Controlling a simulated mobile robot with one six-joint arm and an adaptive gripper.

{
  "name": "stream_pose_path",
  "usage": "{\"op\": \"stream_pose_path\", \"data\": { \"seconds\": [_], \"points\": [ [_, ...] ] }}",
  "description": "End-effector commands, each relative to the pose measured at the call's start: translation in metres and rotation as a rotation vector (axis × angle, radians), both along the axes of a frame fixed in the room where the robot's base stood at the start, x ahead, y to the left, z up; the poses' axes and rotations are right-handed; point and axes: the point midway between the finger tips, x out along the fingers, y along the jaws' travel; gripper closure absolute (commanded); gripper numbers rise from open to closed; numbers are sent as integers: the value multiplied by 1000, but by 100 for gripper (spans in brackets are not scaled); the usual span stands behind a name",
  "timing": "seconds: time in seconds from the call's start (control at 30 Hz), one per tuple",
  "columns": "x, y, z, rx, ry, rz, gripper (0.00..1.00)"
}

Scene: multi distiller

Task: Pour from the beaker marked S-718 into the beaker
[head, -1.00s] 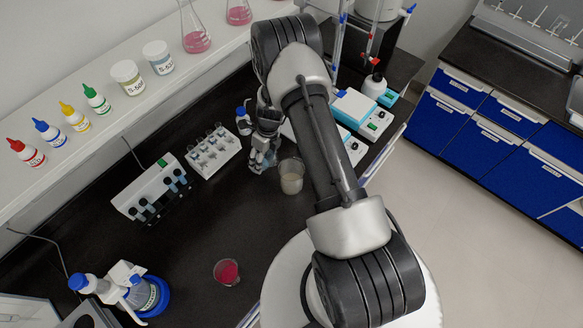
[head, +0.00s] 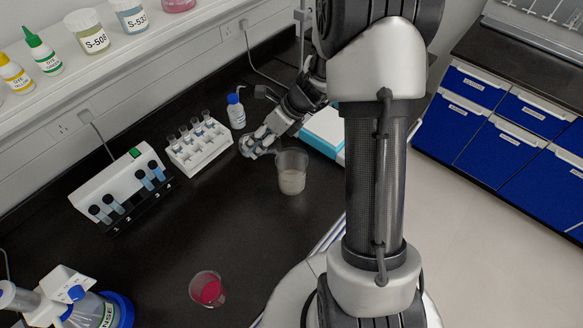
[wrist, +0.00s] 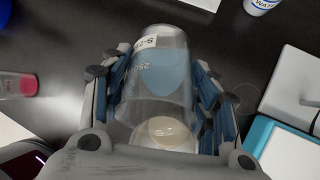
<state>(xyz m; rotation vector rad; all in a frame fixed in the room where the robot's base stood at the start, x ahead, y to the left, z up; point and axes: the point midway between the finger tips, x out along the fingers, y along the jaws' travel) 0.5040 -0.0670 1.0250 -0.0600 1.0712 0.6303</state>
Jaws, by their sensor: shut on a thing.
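My gripper (wrist: 162,95) is shut on a clear beaker (wrist: 130,83) in the wrist view. Its label is partly readable as "S-7", with a 250 mark beside it, and it holds pale blue liquid. Another clear beaker with cream liquid (wrist: 165,133) shows at the lower end of the held one and partly overlaps it there. In the head view my gripper (head: 262,143) is just left of and behind the cream-liquid beaker (head: 292,172), which stands upright on the dark bench. The held beaker is hard to make out in the head view.
A small beaker of red liquid (head: 208,290) stands nearer on the bench. A white tube rack (head: 200,144), a block with dark-capped vials (head: 122,190) and a blue-capped bottle (head: 236,110) stand left of my gripper. A white and teal device (head: 326,132) is right.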

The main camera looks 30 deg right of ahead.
Motion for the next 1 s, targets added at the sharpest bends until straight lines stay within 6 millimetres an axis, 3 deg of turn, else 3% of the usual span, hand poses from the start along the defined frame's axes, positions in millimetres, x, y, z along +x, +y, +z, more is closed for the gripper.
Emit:
{"op": "stream_pose_path", "data": {
  "seconds": [0.03,0.57,1.0],
  "points": [
    [0,-1,-7,9,-8,-3,76],
    [-3,-3,-14,96,-108,-2,76],
    [-5,-5,-5,171,-188,-3,76]
  ]
}}
